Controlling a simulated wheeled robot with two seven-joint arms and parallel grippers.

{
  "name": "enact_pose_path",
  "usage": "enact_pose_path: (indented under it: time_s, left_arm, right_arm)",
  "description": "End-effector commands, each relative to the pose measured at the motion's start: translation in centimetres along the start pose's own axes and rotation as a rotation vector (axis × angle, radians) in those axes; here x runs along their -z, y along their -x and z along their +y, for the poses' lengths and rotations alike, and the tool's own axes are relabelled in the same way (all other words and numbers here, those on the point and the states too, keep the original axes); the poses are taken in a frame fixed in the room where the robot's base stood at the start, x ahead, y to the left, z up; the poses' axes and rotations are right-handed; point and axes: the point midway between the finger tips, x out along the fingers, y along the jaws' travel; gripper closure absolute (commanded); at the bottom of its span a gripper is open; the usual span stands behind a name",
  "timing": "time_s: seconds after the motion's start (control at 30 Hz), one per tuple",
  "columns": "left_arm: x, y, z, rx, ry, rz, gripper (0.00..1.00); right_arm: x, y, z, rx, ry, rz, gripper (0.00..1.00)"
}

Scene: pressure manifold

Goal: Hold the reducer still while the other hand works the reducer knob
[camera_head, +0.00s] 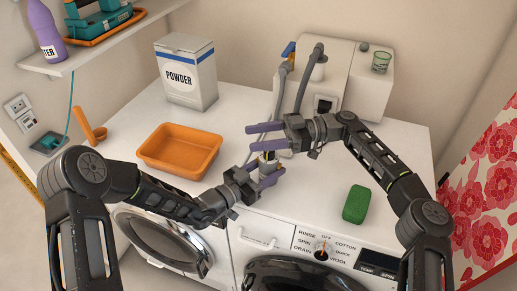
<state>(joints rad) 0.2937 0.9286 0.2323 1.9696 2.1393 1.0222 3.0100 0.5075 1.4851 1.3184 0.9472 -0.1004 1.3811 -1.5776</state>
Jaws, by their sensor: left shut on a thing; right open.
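The reducer (266,168) is a small upright piece on the white top, near the middle of the head view. Much of it is hidden by purple fingers. My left gripper (264,174) is shut on it from the lower left. A dark and yellowish part at its top, which looks like the reducer knob (268,156), shows just above the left fingers. My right gripper (250,137) comes in from the right, above the left one. Its two purple fingers are apart and point left, over or just behind the knob. I cannot tell whether they touch it.
A white box unit with grey hoses (303,78) stands behind the grippers. An orange tray (180,150) is to the left, a powder box (187,75) behind it. A green block (356,204) lies at the right. Washing machine fronts lie below the front edge.

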Motion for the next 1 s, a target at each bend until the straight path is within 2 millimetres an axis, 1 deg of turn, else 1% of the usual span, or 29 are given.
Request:
enact_pose_path:
  time_s: [0.03,0.1,0.23,0.37,0.67,0.7,0.9,0.97,1.0]
  left_arm:
    - [0.0,0.0,0.0,0.000,0.000,0.001,0.95]
    - [0.0,0.0,0.0,0.000,0.000,0.001,0.95]
    - [0.0,0.0,0.0,0.000,0.000,0.001,0.95]
    - [0.0,0.0,0.0,0.000,0.000,0.001,0.95]
    - [0.0,0.0,0.0,0.000,0.000,0.001,0.95]
    - [0.0,0.0,0.0,0.000,0.000,0.001,0.45]
    - [0.0,0.0,0.0,0.000,0.000,0.000,0.29]
    - [0.0,0.0,0.0,0.000,0.000,0.000,0.24]
    - [0.0,0.0,0.0,0.000,0.000,0.000,0.23]
  right_arm:
    - [1.0,0.0,0.0,0.000,0.002,-0.003,0.50]
    - [2.1,-0.1,0.0,0.001,0.002,-0.002,0.50]
    - [3.5,-0.1,0.0,0.001,0.000,-0.002,0.50]
    - [3.9,-0.1,0.0,0.001,-0.002,0.000,0.50]
    - [3.8,-0.1,0.0,0.001,-0.001,0.000,0.50]
    - [3.8,-0.1,0.0,0.001,-0.001,0.000,0.50]
    - [3.8,-0.1,0.0,0.001,-0.001,0.000,0.50]
    - [3.8,-0.1,0.0,0.001,-0.001,0.000,0.50]
    - [3.8,-0.1,0.0,0.001,-0.001,0.000,0.50]
